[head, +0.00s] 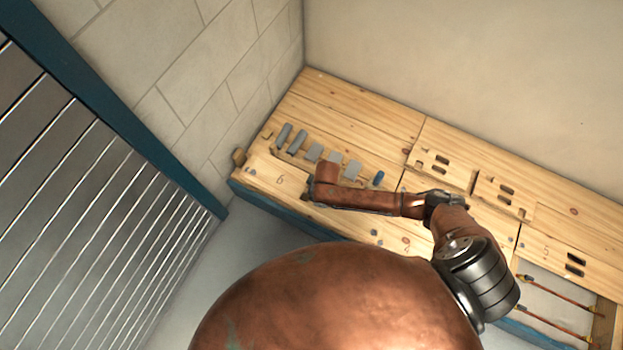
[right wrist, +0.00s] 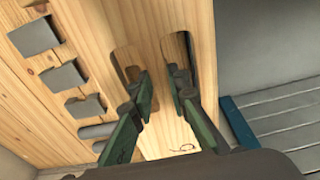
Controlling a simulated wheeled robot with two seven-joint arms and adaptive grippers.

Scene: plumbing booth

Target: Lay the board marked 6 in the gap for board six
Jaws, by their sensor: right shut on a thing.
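The board marked 6 (head: 264,170) is pale wood and lies at the front left end of the bench in the head view. In the right wrist view the same board (right wrist: 135,20) shows two dark slots and part of a mark near its end. My right gripper (head: 312,190) is at this board; in the right wrist view its two green-padded fingers (right wrist: 163,88) reach into the slots and are shut on the wood strip between them. An open gap (head: 550,290) with copper pipes shows at the lower right of the bench; I see no number on it. My left gripper is not in view.
Several grey pieces (head: 313,151) sit in a row behind the board, with a blue one (head: 378,178) to their right. More slotted boards (head: 505,193) cover the bench to the right. A slatted metal shutter (head: 90,200) stands at left. My arm hides part of the bench.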

